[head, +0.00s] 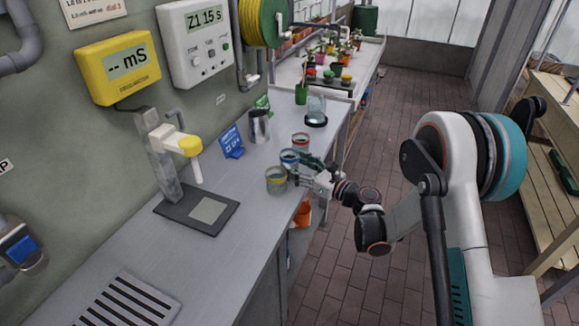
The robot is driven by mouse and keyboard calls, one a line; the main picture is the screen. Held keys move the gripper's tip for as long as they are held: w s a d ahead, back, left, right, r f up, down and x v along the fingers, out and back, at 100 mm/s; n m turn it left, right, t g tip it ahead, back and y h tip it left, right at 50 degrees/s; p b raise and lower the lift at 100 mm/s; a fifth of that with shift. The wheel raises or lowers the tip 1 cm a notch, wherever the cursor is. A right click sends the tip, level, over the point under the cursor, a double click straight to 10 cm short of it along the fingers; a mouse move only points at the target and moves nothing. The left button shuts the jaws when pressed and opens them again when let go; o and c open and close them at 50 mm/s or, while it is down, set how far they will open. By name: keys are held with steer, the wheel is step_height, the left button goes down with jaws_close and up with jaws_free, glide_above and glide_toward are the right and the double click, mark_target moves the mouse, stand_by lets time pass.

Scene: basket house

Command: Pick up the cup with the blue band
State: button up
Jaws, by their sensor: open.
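The cup with the blue band (289,159) stands on the grey counter (225,265), in the middle of a row of three cups near the counter's right edge. A cup with a yellow band (276,180) stands just in front of it. A cup with a red band (300,143) stands just behind it. My gripper (301,170) is open and reaches in from the right at about cup height, close to the blue-banded cup. Its fingers partly cover the cups' right sides. I cannot tell whether they touch a cup.
A metal pitcher (259,127) and a blue card (231,141) stand behind the cups to the left. A glass jar (316,111) on a dark base is farther back. A stand with a grey plate (197,210) is at left. The front counter is mostly clear.

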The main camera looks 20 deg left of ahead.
steer(key=b+x, duration=0.1)
steer(key=x, duration=0.3)
steer(key=c, duration=0.9)
steer(key=shift+r, duration=0.1)
